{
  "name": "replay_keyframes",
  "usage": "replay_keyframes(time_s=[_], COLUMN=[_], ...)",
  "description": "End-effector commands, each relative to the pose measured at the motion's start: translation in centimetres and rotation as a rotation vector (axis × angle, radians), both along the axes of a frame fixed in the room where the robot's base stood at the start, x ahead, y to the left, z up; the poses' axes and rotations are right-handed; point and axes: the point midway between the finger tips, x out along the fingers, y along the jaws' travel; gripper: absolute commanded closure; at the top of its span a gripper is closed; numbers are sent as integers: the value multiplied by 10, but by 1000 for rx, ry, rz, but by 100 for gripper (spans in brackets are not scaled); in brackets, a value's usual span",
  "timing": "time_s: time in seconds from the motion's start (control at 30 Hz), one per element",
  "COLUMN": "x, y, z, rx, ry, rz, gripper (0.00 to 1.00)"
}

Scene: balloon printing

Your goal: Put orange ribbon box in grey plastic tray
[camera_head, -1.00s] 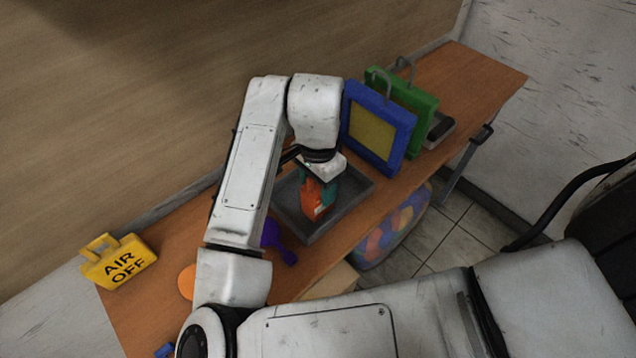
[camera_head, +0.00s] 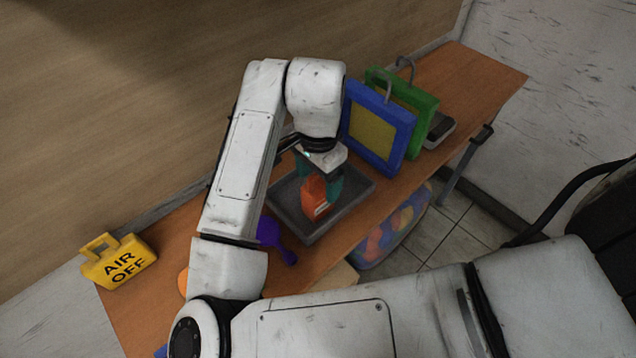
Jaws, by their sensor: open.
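The orange ribbon box (camera_head: 315,199) stands inside the grey plastic tray (camera_head: 343,214) on the wooden table, near the tray's middle. My gripper (camera_head: 320,190) is above the tray and points down, its teal fingers on either side of the box's upper part. The fingers are open. Whether they still touch the box cannot be told.
A blue frame (camera_head: 377,133) and a green frame (camera_head: 416,100) stand right of the tray. A purple object (camera_head: 275,238) lies at its left. A yellow "AIR OFF" sign (camera_head: 118,262) is at the far left. A clear bag of balloons (camera_head: 396,232) is below the table edge.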

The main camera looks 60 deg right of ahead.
Motion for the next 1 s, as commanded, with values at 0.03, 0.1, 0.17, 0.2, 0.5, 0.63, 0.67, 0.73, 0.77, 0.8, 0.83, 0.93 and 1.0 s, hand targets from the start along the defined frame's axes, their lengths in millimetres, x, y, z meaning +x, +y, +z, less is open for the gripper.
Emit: replay_keyframes(time_s=[0.03,0.1,0.17,0.2,0.5,0.63,0.67,0.73,0.77,0.8,0.83,0.93,1.0], x=[0,0,0,1,0,0,0,0,0,0,0,0,0], y=[-1,-1,-1,1,0,0,0,0,0,0,0,0,0], z=[11,26,39,49,90,95,96,96,96,96,96,96,96], rx=[0,0,0,2,1,1,1,0,0,0,0,0,0], ry=[-4,-4,-5,-6,-3,-1,-1,-1,-1,0,-1,-1,-1], rz=[-4,-4,-5,-4,-3,-2,-2,-1,-1,-1,-1,-1,-1], gripper=[24,24,24,24,24,24,24,24,24,24,24,24,24])
